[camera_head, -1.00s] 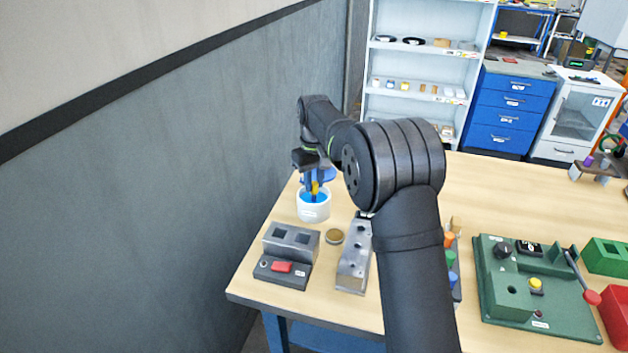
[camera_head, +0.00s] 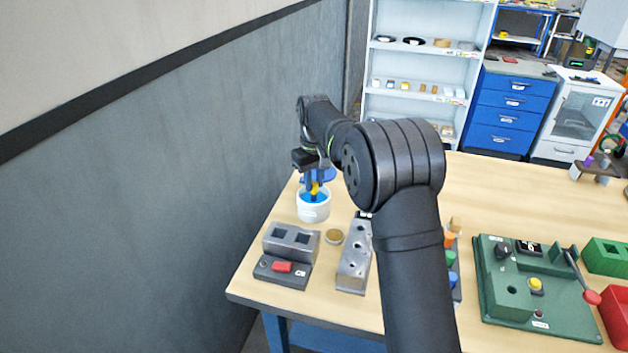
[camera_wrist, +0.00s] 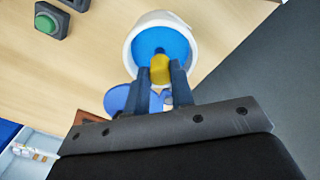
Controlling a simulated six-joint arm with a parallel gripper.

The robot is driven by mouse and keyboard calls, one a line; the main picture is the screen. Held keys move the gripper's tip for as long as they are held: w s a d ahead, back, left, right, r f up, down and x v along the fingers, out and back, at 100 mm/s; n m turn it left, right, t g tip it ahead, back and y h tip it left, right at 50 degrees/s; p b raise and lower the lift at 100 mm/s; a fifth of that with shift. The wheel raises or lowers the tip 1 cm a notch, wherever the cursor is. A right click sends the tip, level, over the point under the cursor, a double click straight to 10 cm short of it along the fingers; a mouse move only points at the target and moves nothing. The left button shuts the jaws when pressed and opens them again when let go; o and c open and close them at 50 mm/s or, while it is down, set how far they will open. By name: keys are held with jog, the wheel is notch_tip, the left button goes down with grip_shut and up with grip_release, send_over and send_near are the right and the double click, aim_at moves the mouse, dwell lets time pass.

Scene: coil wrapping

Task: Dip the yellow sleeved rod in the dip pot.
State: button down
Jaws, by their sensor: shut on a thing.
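The dip pot (camera_head: 313,211) is a white round pot with blue liquid inside, standing on the table's far left part. It also shows in the wrist view (camera_wrist: 134,45). My gripper (camera_head: 315,184) is over the pot and shut on the yellow sleeved rod (camera_head: 315,188). In the wrist view my gripper's fingers (camera_wrist: 162,80) hold the yellow sleeve (camera_wrist: 160,69) between them, over the blue liquid. The rod's lower end is at or in the liquid; its exact depth is hidden.
A blue round lid-like piece (camera_wrist: 118,98) lies beside the pot. A green fixture (camera_head: 530,290) is at the right. A wall is left.

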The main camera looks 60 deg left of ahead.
jog(key=shift+r, duration=0.1)
jog(key=shift+r, duration=3.2)
notch_tip(320, 180, up, 3)
jog(key=shift+f, duration=0.1)
